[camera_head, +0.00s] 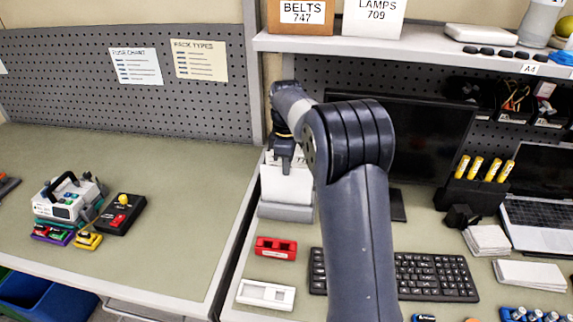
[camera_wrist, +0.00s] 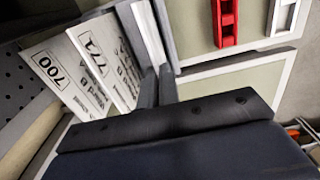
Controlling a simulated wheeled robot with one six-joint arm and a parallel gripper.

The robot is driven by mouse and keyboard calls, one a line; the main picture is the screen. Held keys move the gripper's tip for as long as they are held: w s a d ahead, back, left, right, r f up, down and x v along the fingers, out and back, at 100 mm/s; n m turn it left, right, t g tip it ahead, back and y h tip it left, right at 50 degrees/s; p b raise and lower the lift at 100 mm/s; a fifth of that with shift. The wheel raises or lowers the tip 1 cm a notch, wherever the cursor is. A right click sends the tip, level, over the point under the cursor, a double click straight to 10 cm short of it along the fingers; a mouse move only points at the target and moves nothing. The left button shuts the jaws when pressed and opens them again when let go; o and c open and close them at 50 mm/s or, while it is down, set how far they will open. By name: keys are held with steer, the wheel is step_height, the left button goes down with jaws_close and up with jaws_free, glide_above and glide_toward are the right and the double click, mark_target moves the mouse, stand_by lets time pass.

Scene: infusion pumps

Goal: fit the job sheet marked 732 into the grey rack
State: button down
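The grey rack (camera_head: 286,211) stands on the bench left of the monitor, and its walls also show in the wrist view (camera_wrist: 126,22). White sheets marked 700 (camera_wrist: 60,72) and 771 (camera_wrist: 98,62) stand in it side by side. My gripper (camera_head: 285,155) is over the rack, pointing down. In the wrist view its two fingers (camera_wrist: 158,88) are close together on a white sheet (camera_wrist: 150,38) seen edge-on. That sheet lies between grey rack walls, and its plain face (camera_head: 286,185) shows in the head view. Its number is hidden, so I cannot read 732.
A red block (camera_head: 276,248) and a white holder (camera_head: 266,294) lie in front of the rack. A keyboard (camera_head: 430,276) is to the right, and the monitor (camera_head: 420,130) stands behind my arm. The left bench (camera_head: 170,225) is mostly clear.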

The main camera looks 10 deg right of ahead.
steer(key=shift+f, duration=0.1)
steer(key=c, duration=1.6)
jaws_free()
step_height(320, 180, up, 11)
steer(key=shift+f+b, duration=0.1)
steer(key=shift+b, duration=0.2)
steer(key=shift+f, duration=0.1)
step_height(320, 180, down, 11)
steer(key=shift+r+p, duration=0.1)
steer(key=shift+p, duration=0.25)
steer(key=shift+r, duration=0.25)
